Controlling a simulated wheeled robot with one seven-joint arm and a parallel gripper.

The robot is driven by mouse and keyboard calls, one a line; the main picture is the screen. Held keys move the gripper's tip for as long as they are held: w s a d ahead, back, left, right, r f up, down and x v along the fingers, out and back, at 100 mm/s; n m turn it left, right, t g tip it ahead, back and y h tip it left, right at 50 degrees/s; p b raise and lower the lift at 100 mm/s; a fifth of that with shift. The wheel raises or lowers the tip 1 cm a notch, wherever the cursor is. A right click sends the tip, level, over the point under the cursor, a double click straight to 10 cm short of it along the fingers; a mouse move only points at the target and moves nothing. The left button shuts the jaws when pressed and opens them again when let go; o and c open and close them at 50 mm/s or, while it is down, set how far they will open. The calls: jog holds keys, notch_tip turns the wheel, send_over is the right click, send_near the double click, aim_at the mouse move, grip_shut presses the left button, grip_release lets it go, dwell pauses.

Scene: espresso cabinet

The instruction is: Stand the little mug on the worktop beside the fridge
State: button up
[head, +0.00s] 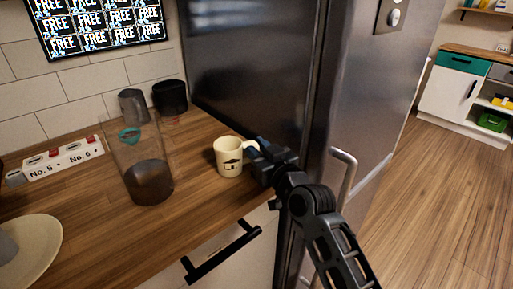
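The little mug (229,160) is cream with a small dark house-like print. It is upright at the right end of the wooden worktop (205,195), close beside the dark side of the fridge (250,65). Its handle points right, toward my gripper (256,153). My gripper is right at the handle, coming in from the right in front of the fridge. Its fingertips are small and partly hidden, so I cannot tell whether they are closed on the handle. The mug's base looks level with the worktop; I cannot make out any gap below it.
A clear tall container (149,180) with dark contents stands left of the mug. A grey cup (133,106) and a black pot (170,97) stand behind. A numbered strip (64,160) and a plate (36,245) are left. The fridge handle (346,180) juts out near my arm.

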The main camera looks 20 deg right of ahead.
jog(key=o, duration=0.3)
jog(key=shift+r, duration=0.25)
jog(key=s+d+b, duration=0.1)
jog(key=s+b, duration=0.1)
jog(key=s, duration=1)
jog(key=shift+d, duration=0.2)
jog(key=shift+f, duration=0.15)
